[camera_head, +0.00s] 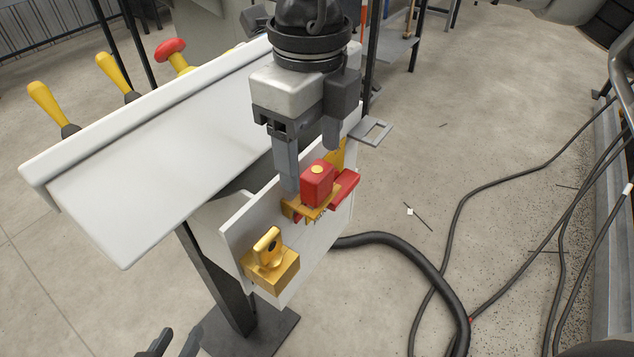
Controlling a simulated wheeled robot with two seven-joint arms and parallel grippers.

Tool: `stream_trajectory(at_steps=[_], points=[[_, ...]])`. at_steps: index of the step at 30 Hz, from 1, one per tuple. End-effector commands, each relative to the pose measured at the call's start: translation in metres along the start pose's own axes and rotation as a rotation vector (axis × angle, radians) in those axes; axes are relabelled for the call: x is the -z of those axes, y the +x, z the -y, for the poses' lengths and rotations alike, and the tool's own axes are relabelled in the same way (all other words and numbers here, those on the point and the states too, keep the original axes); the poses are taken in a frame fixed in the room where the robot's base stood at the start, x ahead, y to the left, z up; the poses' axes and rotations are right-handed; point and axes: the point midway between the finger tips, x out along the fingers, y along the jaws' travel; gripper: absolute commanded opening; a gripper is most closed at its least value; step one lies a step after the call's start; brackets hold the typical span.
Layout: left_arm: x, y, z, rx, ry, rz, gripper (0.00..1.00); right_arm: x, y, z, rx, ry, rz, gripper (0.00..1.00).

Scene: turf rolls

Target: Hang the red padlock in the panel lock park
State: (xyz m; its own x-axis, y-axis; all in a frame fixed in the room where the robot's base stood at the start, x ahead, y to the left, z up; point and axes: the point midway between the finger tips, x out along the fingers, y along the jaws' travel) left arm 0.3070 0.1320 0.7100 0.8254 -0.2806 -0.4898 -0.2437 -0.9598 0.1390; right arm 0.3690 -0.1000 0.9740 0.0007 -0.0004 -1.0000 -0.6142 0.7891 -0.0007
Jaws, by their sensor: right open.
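The red padlock (317,187), a red block with a yellow dot on top, sits upright at a brass-coloured bracket (294,208) on the white upright panel (243,222). Its shackle is hidden. My right gripper (311,168) points down at it, open, with one finger beside its left side and the other behind it. I cannot tell whether the fingers touch it.
A red piece (346,184) is just right of the padlock. A white sloped desk (160,150) lies left, with yellow levers (114,72) and a red-knobbed one behind. Cables cross the floor right.

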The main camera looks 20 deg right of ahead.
Motion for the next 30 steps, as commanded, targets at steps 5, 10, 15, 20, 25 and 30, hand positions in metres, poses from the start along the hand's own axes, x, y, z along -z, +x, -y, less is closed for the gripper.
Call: stream_trajectory(at_steps=[5,10,15,20,25,30], points=[[0.001,-0.002,-0.001,-0.001,0.000,0.002,0.36,0.004,0.025,0.007,-0.001,0.001,-0.004,0.64],[-0.001,-0.001,0.000,-0.001,-0.001,0.006,0.36,0.003,0.045,0.007,-0.001,-0.002,-0.001,0.64],[-0.005,0.000,0.000,0.000,-0.001,0.014,0.36,0.003,0.049,0.007,-0.001,-0.002,-0.001,0.64],[-0.005,0.000,0.000,0.000,-0.001,0.015,0.36,0.003,0.049,0.007,-0.001,-0.002,-0.001,0.50],[-0.005,0.000,0.000,0.000,-0.001,0.015,0.36,0.003,0.049,0.007,-0.001,-0.001,0.000,0.13],[-0.004,0.000,0.000,0.000,-0.001,0.013,0.36,0.003,0.048,0.007,-0.001,-0.001,0.000,0.13]])
